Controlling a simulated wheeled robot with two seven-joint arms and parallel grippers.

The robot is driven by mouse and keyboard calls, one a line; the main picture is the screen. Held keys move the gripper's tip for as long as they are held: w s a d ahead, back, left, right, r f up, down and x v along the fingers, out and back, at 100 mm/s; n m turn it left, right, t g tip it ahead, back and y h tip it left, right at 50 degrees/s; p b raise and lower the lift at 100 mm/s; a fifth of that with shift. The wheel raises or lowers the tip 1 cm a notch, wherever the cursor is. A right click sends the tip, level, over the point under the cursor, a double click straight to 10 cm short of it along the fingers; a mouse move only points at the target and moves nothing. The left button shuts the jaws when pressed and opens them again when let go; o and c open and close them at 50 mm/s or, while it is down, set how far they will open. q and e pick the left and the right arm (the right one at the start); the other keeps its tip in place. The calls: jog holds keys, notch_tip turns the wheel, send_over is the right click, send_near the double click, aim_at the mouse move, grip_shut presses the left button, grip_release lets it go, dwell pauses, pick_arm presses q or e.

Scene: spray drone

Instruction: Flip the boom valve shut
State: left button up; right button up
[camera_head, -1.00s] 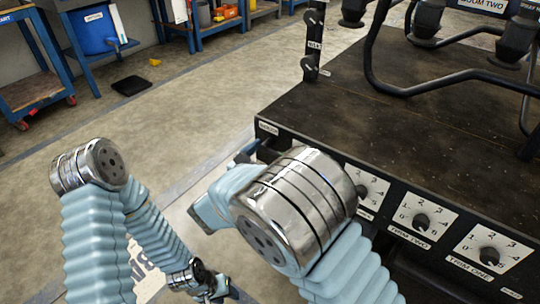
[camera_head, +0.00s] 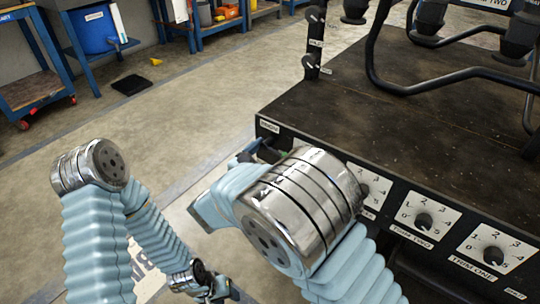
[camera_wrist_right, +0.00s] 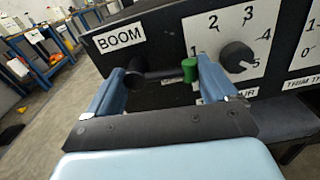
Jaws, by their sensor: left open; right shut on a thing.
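The boom valve has a black lever with a green end (camera_wrist_right: 189,70), below the BOOM label (camera_wrist_right: 120,39) on the black front panel. The lever lies roughly sideways in the right wrist view. My right gripper (camera_wrist_right: 158,84) is shut on the valve lever, with one blue finger by the round black pivot and the other against the green end. In the head view my right gripper (camera_head: 250,152) is at the panel's left corner, and my right wrist hides most of the valve. My left gripper (camera_head: 222,291) is open and empty, low over the floor at the bottom.
A dial with a black knob (camera_wrist_right: 237,57) sits just right of the valve. Trim dials (camera_head: 423,220) continue along the panel. Black tubes (camera_head: 450,82) and other valves (camera_head: 311,66) stand on the deck. The floor (camera_head: 190,110) left of the machine is mostly clear.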

jog(key=shift+s+d+f+m+b, duration=0.1)
jog(key=shift+d+f+m+b, duration=0.05)
jog(key=shift+f+m+b, duration=0.55)
jog(key=shift+w+a+f+m+b, duration=0.35)
jog(key=shift+m+b, duration=1.3)
jog(key=shift+m, duration=0.95)
jog(key=shift+w+a+f+m+b, duration=0.25)
jog(key=shift+a+m+b, duration=0.2)
jog(key=shift+m+b, duration=1.7)
jog(key=shift+w+a+f+m+b, duration=0.3)
jog(key=shift+m+b, duration=0.9)
jog(key=shift+m, duration=1.85)
jog(key=shift+a+f, duration=0.1)
jog(key=shift+a, duration=0.05)
jog(key=o, duration=0.8)
jog(key=shift+o, duration=0.2)
